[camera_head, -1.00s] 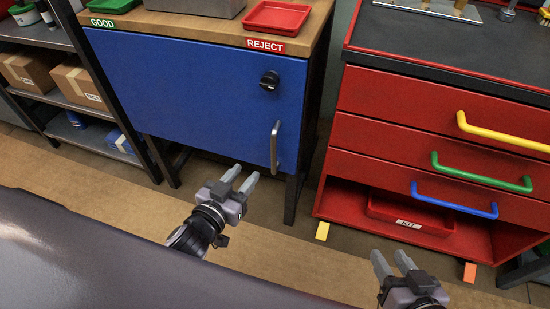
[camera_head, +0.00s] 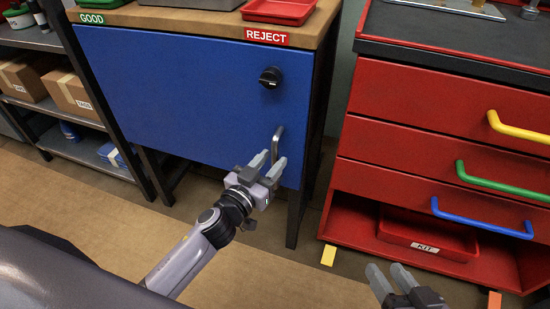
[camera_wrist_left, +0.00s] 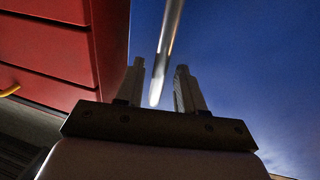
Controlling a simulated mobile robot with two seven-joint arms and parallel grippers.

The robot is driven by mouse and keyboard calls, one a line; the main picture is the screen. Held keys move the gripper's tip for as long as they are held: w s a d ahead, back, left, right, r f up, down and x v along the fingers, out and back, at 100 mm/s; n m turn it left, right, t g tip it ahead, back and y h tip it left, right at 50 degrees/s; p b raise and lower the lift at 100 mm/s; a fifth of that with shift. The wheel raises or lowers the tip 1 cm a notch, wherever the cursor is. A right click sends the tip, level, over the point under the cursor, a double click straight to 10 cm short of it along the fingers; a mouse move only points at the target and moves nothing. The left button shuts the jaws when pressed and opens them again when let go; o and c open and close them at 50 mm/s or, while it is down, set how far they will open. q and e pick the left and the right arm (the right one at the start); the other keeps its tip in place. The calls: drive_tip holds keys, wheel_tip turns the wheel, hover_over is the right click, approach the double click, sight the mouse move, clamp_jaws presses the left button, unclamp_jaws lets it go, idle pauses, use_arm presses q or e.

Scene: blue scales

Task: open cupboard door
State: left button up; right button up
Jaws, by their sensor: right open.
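The blue cupboard door (camera_head: 180,95) is shut. It has a black knob (camera_head: 270,77) near its upper right and a vertical metal handle (camera_head: 277,146) near its lower right. My left gripper (camera_head: 270,161) is open at the lower end of the handle. In the left wrist view the handle (camera_wrist_left: 168,50) stands between the two fingers of the left gripper (camera_wrist_left: 160,85), with a gap on each side. My right gripper (camera_head: 388,276) is open and empty at the bottom of the head view, away from the door.
A red drawer cabinet (camera_head: 420,105) with yellow, green and blue handles stands right of the cupboard. A red KIT tray (camera_head: 430,234) sits in its low bay. A shelf with boxes (camera_head: 70,92) is at left. The wooden top (camera_head: 195,17) holds trays.

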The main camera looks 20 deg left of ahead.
use_arm(q)
drive_tip(key=shift+x, duration=1.2)
clamp_jaws()
